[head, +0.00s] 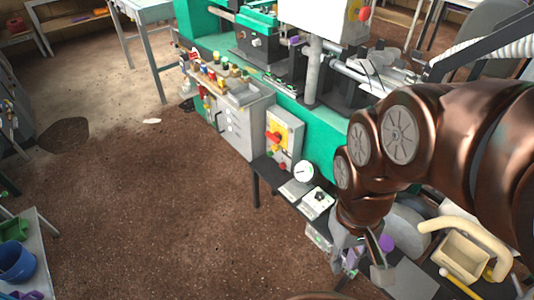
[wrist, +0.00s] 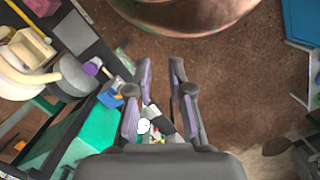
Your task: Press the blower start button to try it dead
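A grey control box (head: 284,141) on the green machine's front carries a yellow plate with a red switch (head: 273,138). Small coloured spots show below it, too small to identify as buttons. A white box with a dark knob (head: 318,200) lies on the low dark bench, left of my arm. I cannot tell which control is the blower start button. My gripper (head: 365,262) points down near the bench, right of and nearer than both boxes. In the wrist view my gripper (wrist: 160,62) has its two purple-padded fingers apart, with nothing held between the tips.
A round gauge (head: 304,172) stands beside the control box. A cream pipe (head: 470,229) and cream bin (head: 460,256) are right of my gripper. A blue bucket (head: 15,262) is at lower left. The brown floor (head: 170,225) is mostly clear.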

